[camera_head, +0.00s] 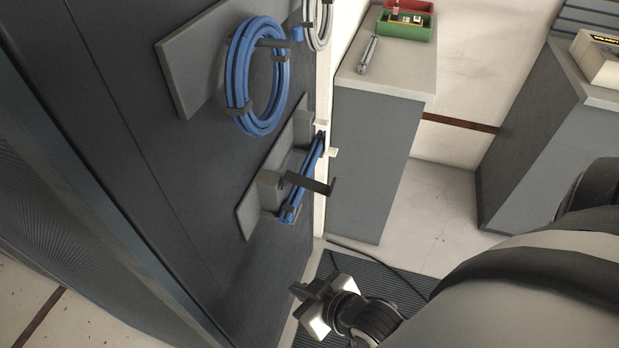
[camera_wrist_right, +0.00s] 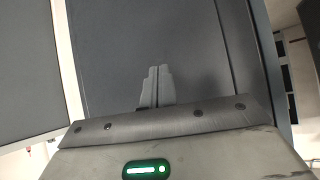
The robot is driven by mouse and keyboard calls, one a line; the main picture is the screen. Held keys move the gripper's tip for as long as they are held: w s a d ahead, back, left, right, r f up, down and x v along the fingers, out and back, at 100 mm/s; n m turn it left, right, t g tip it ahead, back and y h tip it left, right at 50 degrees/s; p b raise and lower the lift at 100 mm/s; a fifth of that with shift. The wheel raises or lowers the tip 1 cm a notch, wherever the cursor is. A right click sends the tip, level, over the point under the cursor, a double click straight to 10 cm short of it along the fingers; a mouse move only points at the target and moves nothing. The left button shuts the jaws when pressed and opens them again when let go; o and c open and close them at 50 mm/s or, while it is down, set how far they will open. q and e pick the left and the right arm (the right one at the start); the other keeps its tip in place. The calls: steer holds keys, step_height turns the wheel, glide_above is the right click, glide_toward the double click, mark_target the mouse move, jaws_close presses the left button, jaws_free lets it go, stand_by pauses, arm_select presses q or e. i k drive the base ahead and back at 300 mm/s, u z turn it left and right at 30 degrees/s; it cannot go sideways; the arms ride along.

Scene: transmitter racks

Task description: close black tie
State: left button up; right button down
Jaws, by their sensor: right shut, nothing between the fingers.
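The black tie (camera_head: 310,184) is a flat dark strap at the lower blue cable bundle (camera_head: 304,180) on the rack's side. It sticks out to the right, and its end is bent upward, so it looks open. The bundle hangs at a grey mounting plate (camera_head: 249,215). My right gripper (camera_head: 300,290) is below and apart from the tie, near the rack's side. Its fingers (camera_wrist_right: 157,86) are together and empty in the right wrist view, in front of a dark grey surface. The tie does not show in that view. My left gripper is not in view.
A blue cable coil (camera_head: 238,75) hangs on an upper plate (camera_head: 190,62), with a white coil (camera_head: 317,25) beside it. A grey cabinet (camera_head: 372,160) stands behind, carrying red and green bins (camera_head: 405,28). Another cabinet (camera_head: 545,150) stands at right. A dark floor mat (camera_head: 395,293) lies below.

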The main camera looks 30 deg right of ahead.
mark_target(321, 188)
steer(key=k, duration=1.15)
steer(key=z, duration=0.85)
steer(key=i, duration=0.8)
steer(key=u, duration=0.3)
